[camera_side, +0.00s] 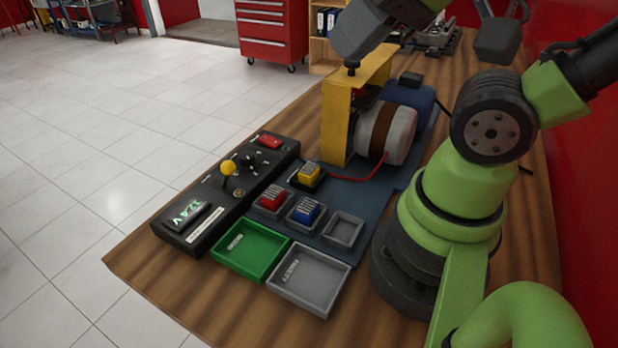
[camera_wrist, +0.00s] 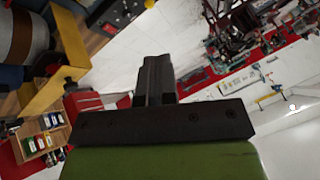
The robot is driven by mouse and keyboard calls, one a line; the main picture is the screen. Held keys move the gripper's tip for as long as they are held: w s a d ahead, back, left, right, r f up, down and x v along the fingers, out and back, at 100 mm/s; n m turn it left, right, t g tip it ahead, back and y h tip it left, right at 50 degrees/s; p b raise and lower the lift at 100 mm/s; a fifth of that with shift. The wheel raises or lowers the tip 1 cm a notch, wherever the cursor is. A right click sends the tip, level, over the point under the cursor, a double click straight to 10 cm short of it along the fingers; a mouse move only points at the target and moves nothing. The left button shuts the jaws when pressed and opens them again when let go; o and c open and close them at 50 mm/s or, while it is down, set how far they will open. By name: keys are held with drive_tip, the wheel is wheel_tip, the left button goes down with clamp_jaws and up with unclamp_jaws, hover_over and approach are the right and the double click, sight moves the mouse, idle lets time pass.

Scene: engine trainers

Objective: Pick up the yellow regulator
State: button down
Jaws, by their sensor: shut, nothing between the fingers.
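The wrist view does not show the regulator. My gripper (camera_wrist: 156,62) shows in the wrist view, its dark fingers shut together with nothing between them. It is well away from the regulator.
Red (camera_side: 272,198) and blue (camera_side: 306,211) blocks sit in small grey trays beside an empty one (camera_side: 343,230). A green tray (camera_side: 251,249) and a grey tray (camera_side: 309,278) are empty in front. A black control panel (camera_side: 228,193) and tall yellow bracket (camera_side: 336,125) flank the regulator.

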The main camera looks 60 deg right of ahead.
idle(0.4)
drive_tip(key=c, duration=0.5)
unclamp_jaws()
drive_tip(key=n+g+h, duration=0.2)
drive_tip(key=n+g, duration=0.2)
drive_tip(key=g, duration=0.3)
hover_over(309, 167)
drive_tip(key=f, duration=2.2)
drive_tip(key=shift+s+a+f, duration=0.1)
drive_tip(key=shift+s+a, duration=0.05)
drive_tip(key=shift+a, duration=0.25)
drive_tip(key=shift+d+f, duration=0.2)
drive_tip(key=shift+f, duration=1.3)
drive_tip(key=shift+d+f, duration=0.15)
drive_tip(key=shift+f, duration=1.35)
